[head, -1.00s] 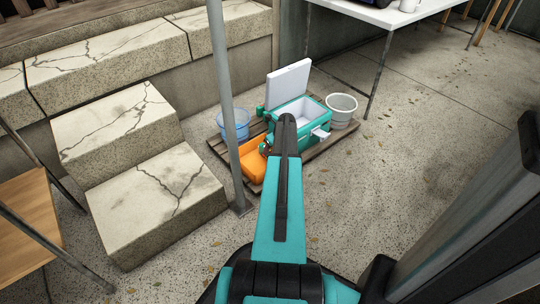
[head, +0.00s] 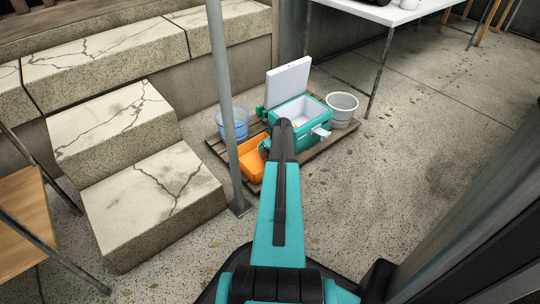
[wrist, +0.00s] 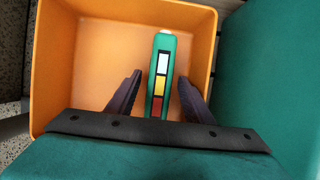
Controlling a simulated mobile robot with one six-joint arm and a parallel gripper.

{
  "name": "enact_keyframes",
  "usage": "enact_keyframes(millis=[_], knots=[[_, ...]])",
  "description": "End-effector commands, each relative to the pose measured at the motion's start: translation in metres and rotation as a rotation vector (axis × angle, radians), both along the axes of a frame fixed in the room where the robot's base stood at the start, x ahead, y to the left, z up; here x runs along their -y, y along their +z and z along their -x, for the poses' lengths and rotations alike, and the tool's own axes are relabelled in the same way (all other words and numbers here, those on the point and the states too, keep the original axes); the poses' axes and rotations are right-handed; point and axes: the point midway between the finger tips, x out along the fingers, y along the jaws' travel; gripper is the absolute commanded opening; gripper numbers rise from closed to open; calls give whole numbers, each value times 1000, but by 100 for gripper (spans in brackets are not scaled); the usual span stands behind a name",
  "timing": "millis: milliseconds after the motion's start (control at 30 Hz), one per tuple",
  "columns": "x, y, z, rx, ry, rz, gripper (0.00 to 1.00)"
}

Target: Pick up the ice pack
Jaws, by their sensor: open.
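The ice pack (wrist: 162,60) is a slim teal-green block with a pale cap and a white, yellow and red strip. In the wrist view it is inside the orange bin (wrist: 75,45), near its middle. My gripper (wrist: 157,75) is open, with one dark finger on each side of the ice pack and a visible gap on both sides. The lower end of the ice pack is hidden behind my gripper's dark bar. In the head view the orange bin (head: 248,163) is partly covered by my arm, and I cannot make out the ice pack there.
A teal cooler (head: 318,138) with its white lid up stands right against the bin's side. A blue bucket (head: 233,125), a grey bucket (head: 342,108) and the bin share a wooden pallet (head: 335,142). A metal post (head: 225,90) stands close in front.

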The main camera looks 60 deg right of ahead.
Motion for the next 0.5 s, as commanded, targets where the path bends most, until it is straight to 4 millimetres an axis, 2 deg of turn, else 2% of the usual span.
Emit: enact_keyframes(millis=[500], knots=[[-1, 0, -1, 0, 1, -1, 47]])
